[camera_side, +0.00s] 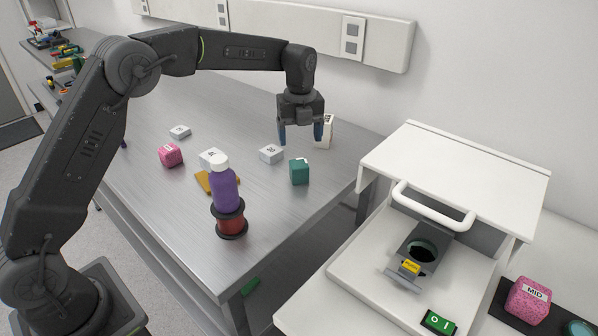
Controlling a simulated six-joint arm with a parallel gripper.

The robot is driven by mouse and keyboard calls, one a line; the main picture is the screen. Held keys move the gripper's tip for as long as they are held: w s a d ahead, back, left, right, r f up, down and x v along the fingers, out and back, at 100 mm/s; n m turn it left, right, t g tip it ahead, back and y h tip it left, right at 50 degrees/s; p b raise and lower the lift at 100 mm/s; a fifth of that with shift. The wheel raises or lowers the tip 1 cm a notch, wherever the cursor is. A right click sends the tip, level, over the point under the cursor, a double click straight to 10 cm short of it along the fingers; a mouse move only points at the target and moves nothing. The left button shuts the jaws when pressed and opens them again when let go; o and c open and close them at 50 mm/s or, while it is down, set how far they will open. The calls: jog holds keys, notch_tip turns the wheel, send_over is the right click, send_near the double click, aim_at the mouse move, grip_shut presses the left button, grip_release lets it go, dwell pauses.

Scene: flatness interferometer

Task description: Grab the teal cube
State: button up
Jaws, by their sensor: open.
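The teal cube (299,172) sits on the metal table near its right edge, with a small white mark at its top. My gripper (302,134) points down above the cube, apart from it in the picture. Its fingers are spread and hold nothing.
Small white labelled blocks (271,154) and a pink cube (171,155) lie left of the teal cube. A white block (324,131) stands behind my gripper. The white instrument (455,185) is at right.

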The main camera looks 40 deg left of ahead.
aim_at(299, 163)
jog(key=f, duration=1)
jog(key=shift+w+a+f, duration=0.1)
jog(key=shift+a+f, duration=0.1)
jog(key=shift+f, duration=0.1)
jog(key=c, duration=1)
jog(key=shift+c, duration=0.7)
jog(key=shift+r, duration=0.15)
